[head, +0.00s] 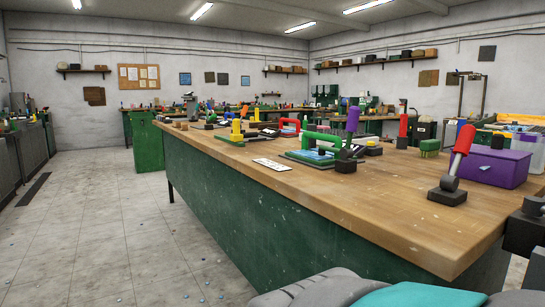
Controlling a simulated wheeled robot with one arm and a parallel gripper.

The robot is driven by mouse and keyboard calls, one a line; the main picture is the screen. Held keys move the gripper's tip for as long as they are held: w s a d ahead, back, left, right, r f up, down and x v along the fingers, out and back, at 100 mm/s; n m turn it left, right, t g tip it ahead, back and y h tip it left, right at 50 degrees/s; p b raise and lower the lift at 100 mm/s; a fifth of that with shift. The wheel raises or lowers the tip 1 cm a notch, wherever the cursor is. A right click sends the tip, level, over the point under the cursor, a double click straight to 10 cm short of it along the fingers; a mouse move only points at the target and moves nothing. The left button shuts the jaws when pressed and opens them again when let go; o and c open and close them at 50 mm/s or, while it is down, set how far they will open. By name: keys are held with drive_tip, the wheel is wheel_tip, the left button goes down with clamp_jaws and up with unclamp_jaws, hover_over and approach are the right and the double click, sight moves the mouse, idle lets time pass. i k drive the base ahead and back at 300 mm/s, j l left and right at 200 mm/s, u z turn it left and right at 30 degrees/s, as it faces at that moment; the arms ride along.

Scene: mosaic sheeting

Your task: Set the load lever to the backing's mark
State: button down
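Several levers stand on the wooden workbench (350,190). A red-handled lever (461,150) on a dark block base is nearest, at the right, tilted to the upper right. A purple-handled lever (352,122) stands nearly upright beside a green-framed device (321,139) with a blue-green sheet under it. Another upright red-handled lever (403,128) is further back. I cannot tell which is the load lever. The backing's mark is too small to make out. A white card with dark marks (272,164) lies near the bench's left edge. My gripper is not in view.
A purple box (492,167) sits behind the near red lever. A small green block (430,147) and yellow pieces (237,131) are on the bench. A dark metal part (524,232) shows at the right edge. The floor left of the bench is open (100,235).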

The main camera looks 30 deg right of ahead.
sight(450, 182)
drive_tip(key=k+z, duration=0.1)
drive_tip(key=z, duration=1.75)
